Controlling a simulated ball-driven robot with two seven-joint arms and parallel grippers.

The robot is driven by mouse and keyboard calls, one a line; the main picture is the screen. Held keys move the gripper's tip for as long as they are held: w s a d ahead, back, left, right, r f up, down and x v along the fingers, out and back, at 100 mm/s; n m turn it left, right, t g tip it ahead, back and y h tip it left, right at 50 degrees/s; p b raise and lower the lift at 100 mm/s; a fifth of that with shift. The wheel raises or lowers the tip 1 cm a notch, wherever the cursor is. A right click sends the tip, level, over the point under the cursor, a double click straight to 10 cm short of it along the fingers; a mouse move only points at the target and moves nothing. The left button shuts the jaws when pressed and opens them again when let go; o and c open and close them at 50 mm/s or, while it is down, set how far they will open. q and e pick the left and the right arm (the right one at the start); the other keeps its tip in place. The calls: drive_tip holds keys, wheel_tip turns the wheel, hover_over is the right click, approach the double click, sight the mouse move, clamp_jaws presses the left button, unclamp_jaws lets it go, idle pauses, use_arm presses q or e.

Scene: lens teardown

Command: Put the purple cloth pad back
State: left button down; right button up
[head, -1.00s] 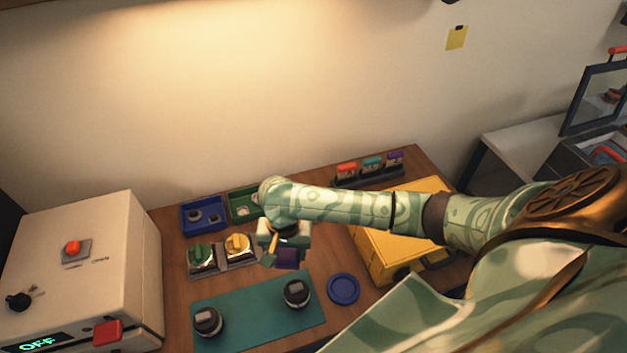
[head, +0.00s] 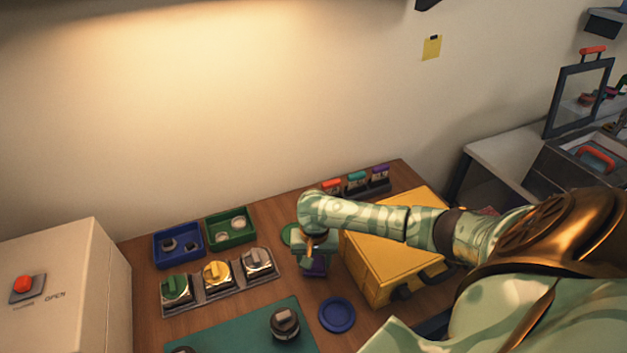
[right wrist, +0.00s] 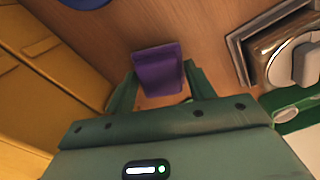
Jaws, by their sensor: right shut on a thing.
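The purple cloth pad (right wrist: 157,70) is held between the fingers of my right gripper (right wrist: 162,84), which is shut on it. In the head view the pad (head: 316,266) shows just below my right gripper (head: 315,258), over the wooden bench between the silver-topped part and the yellow case. Whether the pad touches the bench is hard to tell. My left gripper is not in view.
A yellow case (head: 395,245) stands close right of the gripper. A blue round dish (head: 337,314) lies in front. A three-part holder (head: 222,293) and blue (head: 178,262) and green (head: 231,237) trays are left. A rack with coloured tops (head: 357,182) stands behind.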

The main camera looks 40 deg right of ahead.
drive_tip(key=shift+f, duration=0.9)
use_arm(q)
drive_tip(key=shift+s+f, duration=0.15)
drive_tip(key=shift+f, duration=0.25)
use_arm(e)
drive_tip(key=shift+r, duration=0.1)
drive_tip(key=shift+c, duration=0.3)
drive_tip(key=o, duration=0.9)
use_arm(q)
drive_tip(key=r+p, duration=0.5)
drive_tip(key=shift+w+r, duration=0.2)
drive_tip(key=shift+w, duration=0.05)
use_arm(e)
drive_tip(key=shift+o, duration=0.2)
wheel_tip(320, 180, up, 12)
